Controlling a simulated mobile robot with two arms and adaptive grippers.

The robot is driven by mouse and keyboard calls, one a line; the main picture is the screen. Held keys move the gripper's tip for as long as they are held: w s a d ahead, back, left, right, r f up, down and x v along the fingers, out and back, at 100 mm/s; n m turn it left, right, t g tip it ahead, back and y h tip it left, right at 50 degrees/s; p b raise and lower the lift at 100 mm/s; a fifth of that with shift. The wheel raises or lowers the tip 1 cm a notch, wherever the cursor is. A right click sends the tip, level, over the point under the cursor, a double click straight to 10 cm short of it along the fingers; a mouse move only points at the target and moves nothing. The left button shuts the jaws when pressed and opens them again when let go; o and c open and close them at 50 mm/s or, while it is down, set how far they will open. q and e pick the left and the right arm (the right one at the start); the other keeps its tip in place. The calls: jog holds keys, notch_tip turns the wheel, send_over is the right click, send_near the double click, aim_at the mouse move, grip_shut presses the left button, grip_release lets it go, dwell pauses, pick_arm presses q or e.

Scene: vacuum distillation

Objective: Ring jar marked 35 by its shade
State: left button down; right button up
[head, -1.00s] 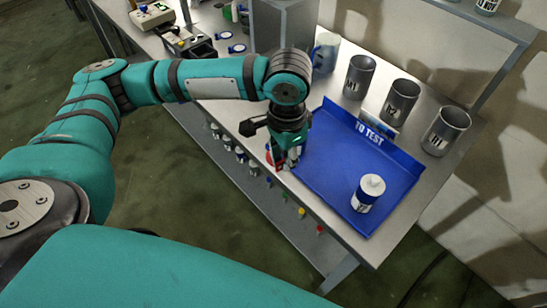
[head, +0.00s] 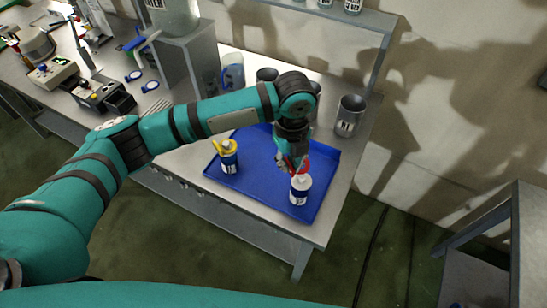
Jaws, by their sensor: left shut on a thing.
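My left gripper (head: 289,163) is over the blue tray (head: 262,186), shut on a red ring (head: 305,165). I cannot tell whether the ring touches the jar. A second jar (head: 229,160), with a yellow ring or collar at its top, stands upright at the tray's left. The numbers on both jar labels are too small to read. My right gripper is not in view.
Metal cups stand behind the tray, one (head: 349,115) clear to view and others partly hidden by my arm. A blue-tinted jug (head: 232,74) stands at the back. A grey box stand (head: 190,62) and instruments (head: 104,95) are further left. The table's front edge is close to the tray.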

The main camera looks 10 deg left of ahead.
pick_arm(q)
notch_tip(320, 180, down, 6)
jog(key=d+m+b, duration=0.1)
jog(key=b, duration=0.3)
jog(key=shift+f+m, duration=0.2)
jog(key=shift+m, duration=0.2)
dwell(0.7)
jog(key=shift+w, duration=0.1)
jog(key=c, duration=1.4)
grip_release()
jog(key=shift+o, duration=0.2)
notch_tip(320, 180, up, 12)
